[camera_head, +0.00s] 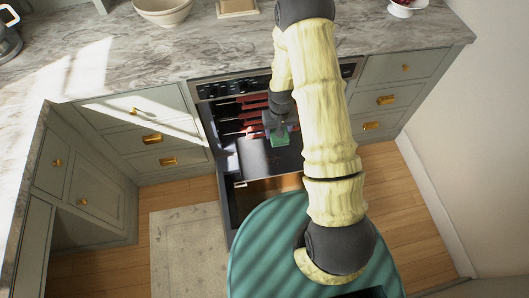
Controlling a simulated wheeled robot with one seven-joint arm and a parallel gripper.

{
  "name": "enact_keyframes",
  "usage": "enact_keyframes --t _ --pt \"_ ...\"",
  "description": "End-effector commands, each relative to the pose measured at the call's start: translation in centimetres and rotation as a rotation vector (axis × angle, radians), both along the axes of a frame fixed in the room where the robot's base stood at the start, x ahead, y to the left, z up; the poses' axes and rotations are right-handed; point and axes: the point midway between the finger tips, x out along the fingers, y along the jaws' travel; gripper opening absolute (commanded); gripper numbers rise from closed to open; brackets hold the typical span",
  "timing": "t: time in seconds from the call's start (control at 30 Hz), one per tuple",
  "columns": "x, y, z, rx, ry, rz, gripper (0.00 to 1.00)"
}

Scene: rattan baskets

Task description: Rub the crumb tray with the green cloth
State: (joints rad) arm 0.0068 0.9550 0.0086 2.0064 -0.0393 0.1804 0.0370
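The oven (272,76) stands open under the counter. A dark flat panel, which looks like the crumb tray (258,163), lies at the front of its opening. My gripper (278,127) points down above the panel, at the mouth of the oven. The small green cloth (280,140) is directly under my fingertips, and the gripper appears shut on it. I cannot tell from this angle whether the cloth touches the panel. The fingers are small and partly hidden by the wrist.
Red-edged racks (240,115) are inside the oven, just behind the gripper. Drawers with gold handles flank it on the left (140,135) and right (390,95). The marble counter (140,50) runs above. A pale rug (187,250) lies on the wooden floor.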

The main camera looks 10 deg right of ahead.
Motion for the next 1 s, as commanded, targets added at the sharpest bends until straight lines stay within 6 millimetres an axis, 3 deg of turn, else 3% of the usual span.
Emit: enact_keyframes --t 0.17,0.27,1.0 --pt "0.2 0.0 -0.6 0.0 0.0 0.005 0.39" --pt "0.6 0.1 -2.0 0.001 0.0 0.02 0.39" --pt "7.3 1.0 -19.0 0.011 -0.001 0.258 0.39"
